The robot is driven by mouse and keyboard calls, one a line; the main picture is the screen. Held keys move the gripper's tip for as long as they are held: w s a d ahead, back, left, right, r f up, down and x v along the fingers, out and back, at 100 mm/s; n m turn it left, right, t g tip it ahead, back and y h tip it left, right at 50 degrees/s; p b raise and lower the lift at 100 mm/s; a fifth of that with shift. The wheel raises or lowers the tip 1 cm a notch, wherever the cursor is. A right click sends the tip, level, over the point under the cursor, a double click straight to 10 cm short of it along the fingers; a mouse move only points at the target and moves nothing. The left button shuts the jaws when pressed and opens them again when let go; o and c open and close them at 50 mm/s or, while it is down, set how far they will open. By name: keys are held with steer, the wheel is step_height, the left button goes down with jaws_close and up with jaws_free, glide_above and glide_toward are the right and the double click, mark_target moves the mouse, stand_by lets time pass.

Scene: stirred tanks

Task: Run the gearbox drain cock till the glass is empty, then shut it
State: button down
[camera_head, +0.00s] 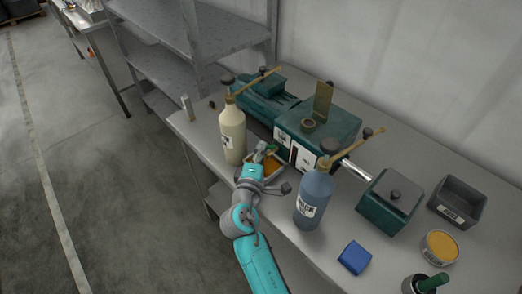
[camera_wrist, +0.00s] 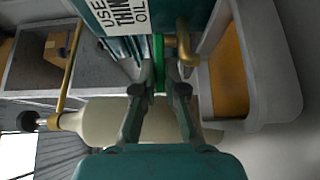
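The teal gearbox (camera_head: 318,128) stands on the bench; a "USE THIN OIL" label (camera_wrist: 122,12) shows in the wrist view. The brass drain cock (camera_wrist: 186,46) sticks out low on its front, with a narrow green lever (camera_wrist: 158,48). My gripper (camera_wrist: 160,82) has its fingertips close on both sides of that lever, seemingly pinching it; my gripper is also in the head view (camera_head: 264,155). A tray (camera_wrist: 283,85) with amber oil (camera_wrist: 228,70) sits below the cock. I cannot make out the glass's level; no oil stream is clear.
A cream bottle (camera_head: 232,135) stands left of my gripper, and a blue bottle (camera_head: 313,198) stands to the right, both close. Further right are a teal box (camera_head: 385,215), a grey bin (camera_head: 460,190), a yellow-topped tin (camera_head: 440,246) and a blue block (camera_head: 355,257).

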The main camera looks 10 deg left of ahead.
steer(key=shift+s+d+n+y, duration=0.2)
steer(key=shift+n+y, duration=0.4)
steer(key=shift+y, duration=0.4)
steer(key=shift+s+n+y, duration=0.1)
steer(key=shift+n+y, duration=0.4)
steer(key=shift+y, duration=0.2)
steer(key=c, duration=1.5)
jaws_free()
steer(key=shift+r, duration=0.1)
